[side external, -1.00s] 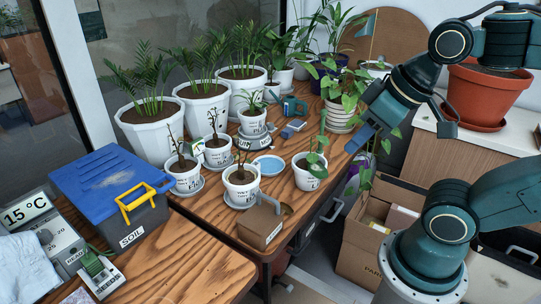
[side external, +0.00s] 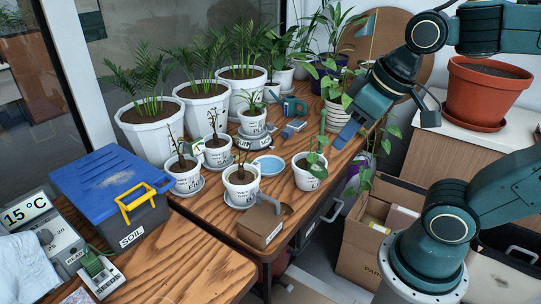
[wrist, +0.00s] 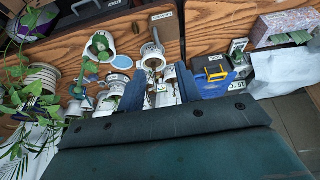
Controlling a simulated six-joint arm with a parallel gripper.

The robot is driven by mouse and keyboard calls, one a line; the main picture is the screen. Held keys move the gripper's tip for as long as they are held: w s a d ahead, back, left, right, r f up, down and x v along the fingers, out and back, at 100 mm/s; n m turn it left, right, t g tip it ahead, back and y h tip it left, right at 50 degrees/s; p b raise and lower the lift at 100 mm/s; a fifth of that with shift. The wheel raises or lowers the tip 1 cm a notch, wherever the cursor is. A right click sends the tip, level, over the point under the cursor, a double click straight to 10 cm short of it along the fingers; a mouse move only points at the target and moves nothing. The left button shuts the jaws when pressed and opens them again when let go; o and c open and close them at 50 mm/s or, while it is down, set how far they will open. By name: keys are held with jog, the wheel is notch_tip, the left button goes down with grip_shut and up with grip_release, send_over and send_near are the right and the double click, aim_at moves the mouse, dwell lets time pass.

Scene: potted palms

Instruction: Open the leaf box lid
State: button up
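A small brown box (side external: 262,222) with a pale label and a grey handle on top stands at the front edge of the wooden bench; I take it to be the leaf box. Its lid looks shut. In the wrist view a brown, labelled box top (wrist: 165,16) shows at the top middle; its label is too small to read. My gripper (side external: 347,138) is above the bench's right side, up and to the right of the box and apart from it. In the wrist view its two fingers (wrist: 160,92) are spread, with nothing held between them.
A leafy pot (side external: 309,172) stands between box and gripper. A blue-lidded SOIL box (side external: 110,182) is at left. An open carton (side external: 362,240) sits below right. Bare bench lies left of the box.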

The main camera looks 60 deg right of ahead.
jog(key=w+f+g, duration=0.3)
jog(key=w, duration=0.8)
jog(key=g+h, duration=0.2)
send_over(266, 197)
jog(key=a, duration=0.3)
notch_tip(266, 197, down, 10)
jog(key=shift+r, duration=0.1)
jog(key=d+f, duration=0.1)
jog(key=f, duration=0.3)
jog(key=d+f, duration=0.1)
jog(key=f, duration=0.8)
jog(key=shift+d+f, duration=0.25)
jog(key=shift+d, duration=0.15)
grip_shut()
